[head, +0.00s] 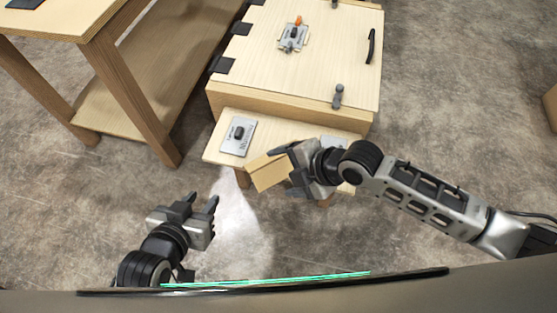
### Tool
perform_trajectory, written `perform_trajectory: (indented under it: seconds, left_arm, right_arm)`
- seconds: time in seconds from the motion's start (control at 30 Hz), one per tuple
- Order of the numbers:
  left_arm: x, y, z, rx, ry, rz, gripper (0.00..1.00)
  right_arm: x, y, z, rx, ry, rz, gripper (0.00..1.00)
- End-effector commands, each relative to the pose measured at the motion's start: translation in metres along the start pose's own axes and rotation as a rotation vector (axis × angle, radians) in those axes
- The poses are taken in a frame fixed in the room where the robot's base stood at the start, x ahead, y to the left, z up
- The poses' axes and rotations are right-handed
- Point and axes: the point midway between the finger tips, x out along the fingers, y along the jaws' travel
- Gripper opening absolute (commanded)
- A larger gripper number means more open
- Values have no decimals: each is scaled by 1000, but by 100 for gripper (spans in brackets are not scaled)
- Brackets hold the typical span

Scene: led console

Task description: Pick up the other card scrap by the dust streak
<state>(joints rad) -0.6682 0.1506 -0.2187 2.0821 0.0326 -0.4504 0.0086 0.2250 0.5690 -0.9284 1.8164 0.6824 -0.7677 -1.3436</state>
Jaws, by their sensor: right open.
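A pale streak (236,218) runs down the grey floor from the low wooden ledge, between my two grippers. I cannot make out a separate card scrap on it. A tan, card-coloured box-like piece (268,172) shows at the ledge's front edge. My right gripper (284,172) is open, with its fingers spread beside that piece and partly over it. I cannot tell whether they touch. My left gripper (202,200) is low in the view, left of the streak, with its fingers apart and nothing visible between them.
The ledge (213,150) carries a metal plate with a dark switch (238,135). Behind it stands a wooden console (270,75) with dark hinges, a handle and an orange-tipped lever (296,33). A wooden table (150,75) stands at upper left.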

Motion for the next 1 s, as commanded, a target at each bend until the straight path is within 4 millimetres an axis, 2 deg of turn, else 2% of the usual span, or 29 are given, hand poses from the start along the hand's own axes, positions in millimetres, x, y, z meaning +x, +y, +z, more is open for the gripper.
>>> perform_trajectory:
  seconds: [0.1,0.27,0.6,0.87,0.9,1.0]
  left_arm:
    - [0,0,-1,-2,6,2,36]
    - [0,1,-5,-3,14,3,36]
    - [1,1,-3,-9,14,3,36]
    - [1,2,-2,-16,11,4,36]
    - [1,2,-2,-16,11,4,36]
    - [1,2,-2,-16,10,3,36]
  right_arm:
    - [15,0,0,1,0,0,79]
    - [24,-1,0,2,0,0,79]
    - [69,-6,-2,2,-1,2,79]
    - [72,-5,-2,0,-2,2,79]
    - [72,-5,-2,0,-2,2,76]
    - [72,-5,-2,0,-2,2,49]
